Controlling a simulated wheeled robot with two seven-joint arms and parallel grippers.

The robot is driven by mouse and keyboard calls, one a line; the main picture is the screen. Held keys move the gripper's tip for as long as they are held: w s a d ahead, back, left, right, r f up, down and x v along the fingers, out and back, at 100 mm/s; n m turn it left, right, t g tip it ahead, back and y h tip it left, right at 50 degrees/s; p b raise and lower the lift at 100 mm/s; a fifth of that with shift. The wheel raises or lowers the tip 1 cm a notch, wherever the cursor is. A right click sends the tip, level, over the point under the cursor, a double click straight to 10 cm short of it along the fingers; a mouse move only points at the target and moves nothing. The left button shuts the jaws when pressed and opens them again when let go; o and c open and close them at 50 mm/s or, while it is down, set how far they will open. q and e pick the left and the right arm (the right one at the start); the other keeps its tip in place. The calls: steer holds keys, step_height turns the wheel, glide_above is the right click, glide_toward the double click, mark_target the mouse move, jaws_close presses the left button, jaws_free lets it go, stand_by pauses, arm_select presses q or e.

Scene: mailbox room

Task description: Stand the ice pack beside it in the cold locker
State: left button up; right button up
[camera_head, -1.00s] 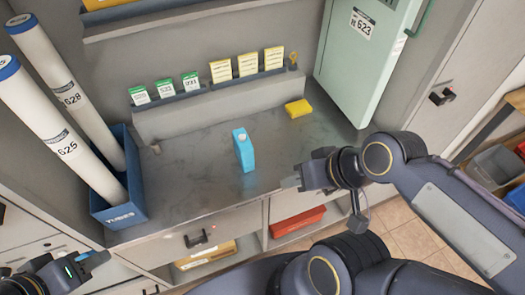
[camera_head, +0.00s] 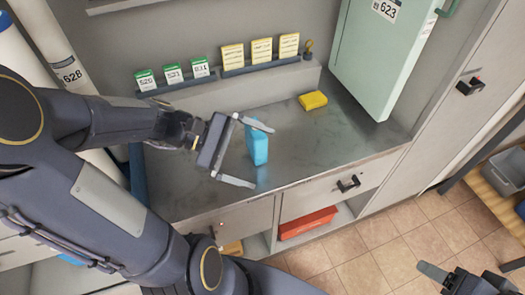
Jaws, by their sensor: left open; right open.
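The blue ice pack (camera_head: 258,147) stands upright on the grey metal counter (camera_head: 330,135). My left gripper (camera_head: 257,155) is open, with its two fingers pointing right toward the ice pack, one finger above it and one below it in the picture. It does not clearly touch the pack, and part of the pack's top is hidden by the upper finger. My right gripper (camera_head: 440,275) is at the bottom right, over the tiled floor, open and partly cut off. The pale green locker door numbered 623 (camera_head: 375,60) is at the upper right; the inside of a cold locker is not visible.
A yellow block (camera_head: 313,100) lies at the counter's back. A ledge behind holds green and yellow tagged cards (camera_head: 233,57). Long white tubes (camera_head: 45,45) stand at the left. A red box (camera_head: 307,223) sits on a shelf below. The counter right of the ice pack is clear.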

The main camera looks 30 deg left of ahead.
mark_target(248, 130)
arm_select(q)
steer(key=w+a+f+n+t+b, duration=0.1)
steer(key=w+a+f+n+t, duration=0.2)
steer(key=a+n, duration=0.1)
steer(key=w+a+f+n+t+b, duration=0.1)
steer(key=w+a+f+n+t, duration=0.2)
steer(key=a+n, duration=0.1)
steer(key=w+a+f+n+t+b, duration=0.1)
steer(key=w+a+f+n+t, duration=0.1)
steer(key=w+a+f+n, duration=0.1)
steer(key=shift+a+f+n+t+y, duration=0.15)
steer(key=shift+a+n+t+y, duration=0.2)
steer(key=shift+a+n, duration=0.35)
steer(key=x, duration=0.7)
steer(key=shift+w+d+f+p, duration=0.15)
steer(key=shift+d+p, duration=0.1)
steer(key=shift+p, duration=0.1)
arm_select(e)
steer(key=f, duration=0.4)
steer(key=shift+s+d, duration=0.1)
steer(key=shift+s, duration=0.1)
arm_select(q)
steer(key=shift+c, duration=0.4)
steer(key=c, duration=1.2)
steer(key=shift+c, duration=0.5)
arm_select(e)
steer(key=shift+r, duration=0.1)
